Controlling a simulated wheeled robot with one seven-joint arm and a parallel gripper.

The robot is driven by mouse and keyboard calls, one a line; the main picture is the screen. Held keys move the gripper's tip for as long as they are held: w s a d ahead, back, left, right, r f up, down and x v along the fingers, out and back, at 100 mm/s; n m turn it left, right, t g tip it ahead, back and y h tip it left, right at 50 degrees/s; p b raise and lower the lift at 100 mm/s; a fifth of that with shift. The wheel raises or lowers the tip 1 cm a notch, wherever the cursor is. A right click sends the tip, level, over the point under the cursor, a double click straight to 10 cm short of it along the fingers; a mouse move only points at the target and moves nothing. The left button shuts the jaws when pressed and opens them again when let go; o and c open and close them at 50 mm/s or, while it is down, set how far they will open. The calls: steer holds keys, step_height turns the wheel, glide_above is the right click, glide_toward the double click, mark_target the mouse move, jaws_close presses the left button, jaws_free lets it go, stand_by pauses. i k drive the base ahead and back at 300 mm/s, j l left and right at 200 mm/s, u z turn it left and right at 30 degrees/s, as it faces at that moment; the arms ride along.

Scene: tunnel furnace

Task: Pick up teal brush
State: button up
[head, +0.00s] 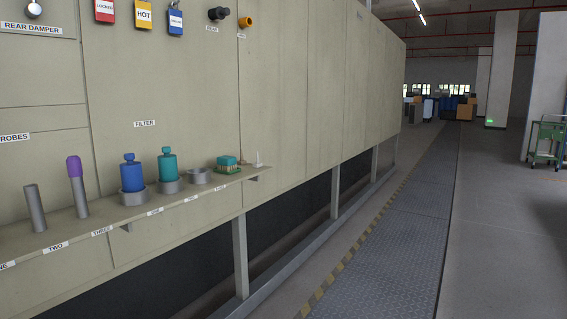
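The teal brush (227,160) appears to be the small teal block near the right end of the narrow wall shelf (125,212). It sits on a lighter, bristle-like green and tan base; it is small, so detail is hard to tell. My gripper is not in view.
Left along the shelf stand a teal bottle (168,168) and a blue bottle (132,177) in grey holders, a purple-topped grey tube (76,185) and a plain grey tube (35,208). The furnace wall (300,80) rises behind. The walkway (400,230) at right is clear.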

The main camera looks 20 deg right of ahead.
mark_target(226, 163)
steer(key=z, duration=0.15)
steer(key=u, duration=1.4)
steer(key=z, duration=1.4)
steer(key=i+l+u, duration=0.15)
steer(key=i+l, duration=1.1)
steer(key=i, duration=0.1)
